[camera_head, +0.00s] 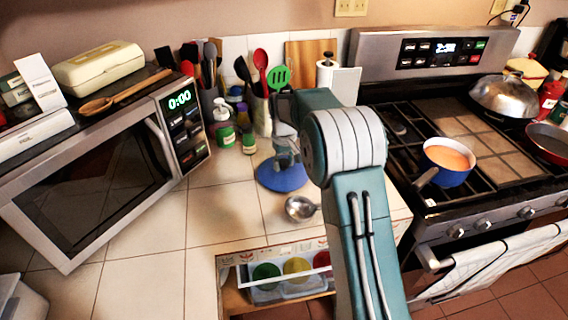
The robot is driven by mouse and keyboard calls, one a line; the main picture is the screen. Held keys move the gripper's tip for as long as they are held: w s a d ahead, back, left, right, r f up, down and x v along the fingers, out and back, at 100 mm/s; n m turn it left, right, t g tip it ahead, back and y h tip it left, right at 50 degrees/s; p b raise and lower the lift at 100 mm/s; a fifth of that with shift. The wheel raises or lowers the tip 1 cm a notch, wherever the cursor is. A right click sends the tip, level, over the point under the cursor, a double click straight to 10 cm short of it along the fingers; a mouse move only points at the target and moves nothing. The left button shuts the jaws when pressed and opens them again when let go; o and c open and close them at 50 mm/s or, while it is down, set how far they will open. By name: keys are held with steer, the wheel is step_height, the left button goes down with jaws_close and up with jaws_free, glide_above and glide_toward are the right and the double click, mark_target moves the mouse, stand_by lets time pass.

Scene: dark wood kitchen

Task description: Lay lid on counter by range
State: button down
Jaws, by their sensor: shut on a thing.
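The blue round lid (283,177) is over the tiled counter (218,205), left of the range. My gripper (286,156) points down at it and is shut on its top, with the fingertips partly hidden by their own links. The lid looks level and at or very close to the counter surface; I cannot tell if it touches. The range (430,238) is at the right. A blue pot (456,178) with orange contents stands uncovered on its left front burner.
A metal ladle (300,208) lies in front of the lid. Utensil holders and small bottles (225,136) stand behind it. A microwave (90,175) fills the left. An open drawer (246,276) with colored items juts out below the counter edge. Counter left of the lid is clear.

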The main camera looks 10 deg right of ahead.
steer(key=shift+a+f, duration=0.1)
steer(key=shift+a, duration=0.35)
steer(key=shift+c, duration=1.1)
jaws_free()
steer(key=shift+d+f, duration=0.1)
steer(key=shift+d, duration=0.25)
